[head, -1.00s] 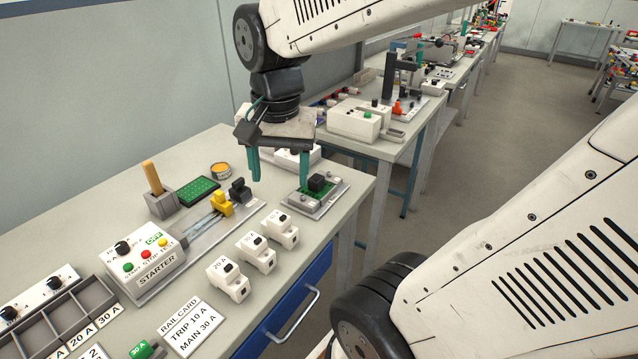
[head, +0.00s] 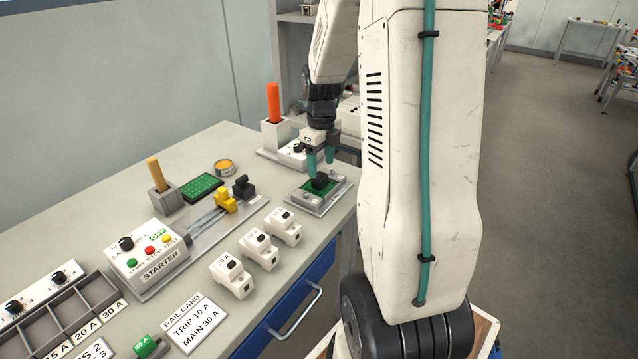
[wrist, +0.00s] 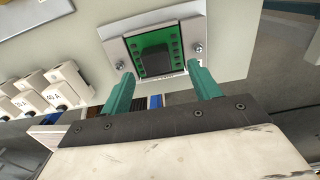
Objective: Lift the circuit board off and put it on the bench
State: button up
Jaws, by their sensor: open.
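The circuit board (head: 338,187) is a small green board with a black block (head: 320,181) on it. It sits on a grey mounting plate (head: 310,204) near the right end of the bench (head: 215,312). In the wrist view the board (wrist: 141,42) lies on its plate (wrist: 112,52), with a screw at each side, and the black block (wrist: 156,63) stands at its near edge. My gripper (head: 320,166) is just above the block, teal fingers open and empty. In the wrist view my gripper (wrist: 162,78) has its fingers spread to either side of the block, apart from it.
White breakers (head: 260,250) stand left of the board. A starter box (head: 145,258), yellow and black clamps (head: 225,202) and a green perforated board (head: 201,187) are farther left. An orange-handled tool (head: 273,103) stands behind. Bare bench lies between the breakers and the plate.

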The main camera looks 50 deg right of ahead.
aim_at(320, 175)
jog(key=f, duration=0.4)
jog(key=shift+a+f, duration=0.25)
jog(key=shift+f, duration=0.1)
jog(key=c, duration=1)
jog(key=shift+r, duration=0.1)
